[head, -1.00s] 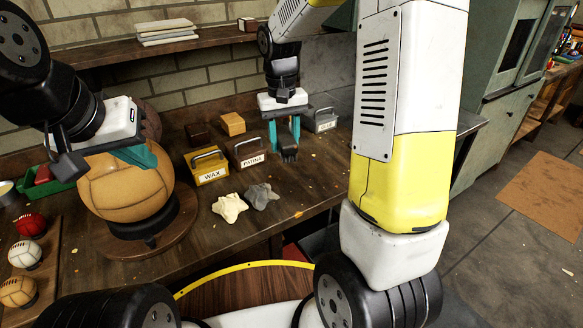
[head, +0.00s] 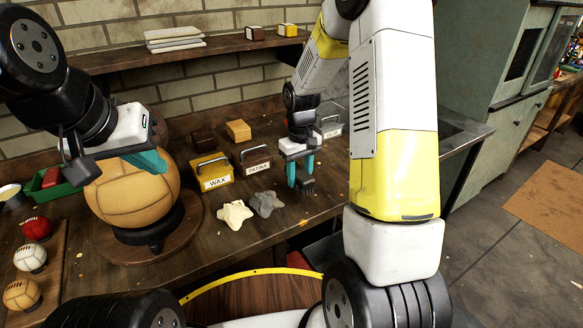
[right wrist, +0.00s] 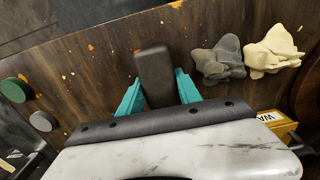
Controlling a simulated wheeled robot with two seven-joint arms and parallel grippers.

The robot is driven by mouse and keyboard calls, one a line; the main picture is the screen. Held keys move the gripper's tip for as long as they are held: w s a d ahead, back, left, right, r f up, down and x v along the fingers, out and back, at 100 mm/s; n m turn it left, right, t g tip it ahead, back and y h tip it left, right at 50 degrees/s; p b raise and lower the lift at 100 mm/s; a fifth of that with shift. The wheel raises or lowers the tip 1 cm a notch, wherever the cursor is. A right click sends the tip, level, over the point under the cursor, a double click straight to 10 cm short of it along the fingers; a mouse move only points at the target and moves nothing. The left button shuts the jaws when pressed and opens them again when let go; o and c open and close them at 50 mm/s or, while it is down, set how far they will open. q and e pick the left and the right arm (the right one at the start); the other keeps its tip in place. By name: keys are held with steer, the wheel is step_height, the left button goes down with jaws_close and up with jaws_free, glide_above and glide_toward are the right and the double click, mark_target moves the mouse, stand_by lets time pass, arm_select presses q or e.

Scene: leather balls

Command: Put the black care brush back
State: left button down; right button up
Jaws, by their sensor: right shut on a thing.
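My right gripper (head: 301,168) is shut on the black care brush (head: 307,186). In the head view the brush hangs below the teal fingers, to the right of the grey cloth. In the right wrist view the dark brush (right wrist: 155,75) sits between the fingertips (right wrist: 158,93). I cannot tell whether it touches the bench (head: 200,245). My left gripper (head: 150,161) is at the upper right of the large tan leather ball (head: 125,195). Its teal fingers overlap in the view, so its opening is unclear.
A yellow WAX tin (head: 217,182), brown PATINA tin (head: 257,166) and grey tin (head: 331,130) stand behind. Cream (head: 234,214) and grey (head: 267,204) cloths lie left of the brush. Green (right wrist: 15,90) and grey (right wrist: 43,121) discs show in the right wrist view.

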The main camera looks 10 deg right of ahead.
steer(key=shift+w+d+f, duration=0.1)
steer(key=shift+w+d, duration=0.1)
steer(key=shift+w, duration=0.35)
steer(key=shift+w+d, duration=0.2)
steer(key=shift+w, duration=0.3)
steer(key=shift+w+f, duration=0.15)
steer(key=shift+f, duration=1.6)
steer(key=shift+f, duration=0.1)
steer(key=o, duration=1.2)
